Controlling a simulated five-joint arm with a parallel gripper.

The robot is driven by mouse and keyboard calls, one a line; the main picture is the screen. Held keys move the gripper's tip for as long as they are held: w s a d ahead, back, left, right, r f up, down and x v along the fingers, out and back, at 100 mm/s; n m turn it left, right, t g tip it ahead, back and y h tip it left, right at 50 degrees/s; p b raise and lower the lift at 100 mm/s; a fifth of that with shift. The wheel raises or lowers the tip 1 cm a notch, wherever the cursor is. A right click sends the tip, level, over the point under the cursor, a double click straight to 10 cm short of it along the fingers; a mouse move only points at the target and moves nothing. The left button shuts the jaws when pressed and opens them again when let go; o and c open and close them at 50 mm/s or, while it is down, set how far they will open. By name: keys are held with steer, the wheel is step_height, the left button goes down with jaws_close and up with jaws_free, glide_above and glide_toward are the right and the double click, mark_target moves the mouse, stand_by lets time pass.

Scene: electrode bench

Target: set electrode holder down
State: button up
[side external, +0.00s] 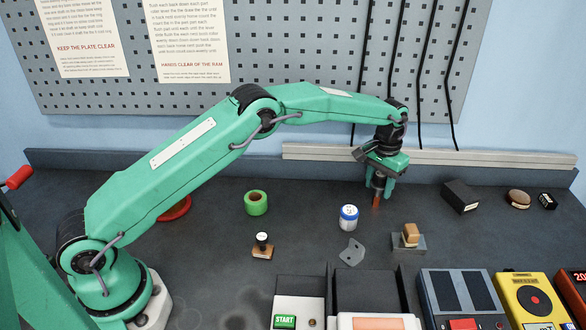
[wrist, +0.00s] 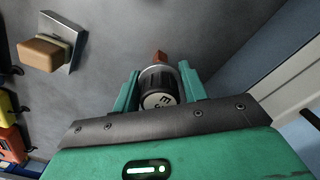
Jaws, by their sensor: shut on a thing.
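The electrode holder (side external: 376,200) has a dark knurled body and a copper-brown tip, and hangs tip down between the fingers of my gripper (side external: 378,186). In the wrist view, the holder (wrist: 158,98) shows its black cap with white marks, a silver collar and the brown tip beyond. My gripper (wrist: 160,82) has its two green fingers shut on either side of it. The tip is at or just above the dark bench (side external: 310,225); I cannot tell whether it touches.
A tan block on a grey base (side external: 409,238) stands nearby, also seen in the wrist view (wrist: 42,52). A blue-and-white jar (side external: 348,217), a grey bracket (side external: 352,252) and a black box (side external: 460,197) stand around. Machines line the front edge. Bench beside the holder is clear.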

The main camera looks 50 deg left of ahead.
steer(key=shift+f, duration=0.1)
steer(key=o, duration=1.1)
steer(key=shift+o, duration=0.2)
step_height(320, 180, up, 12)
steer(key=shift+f, duration=0.2)
steer(key=shift+r, duration=0.35)
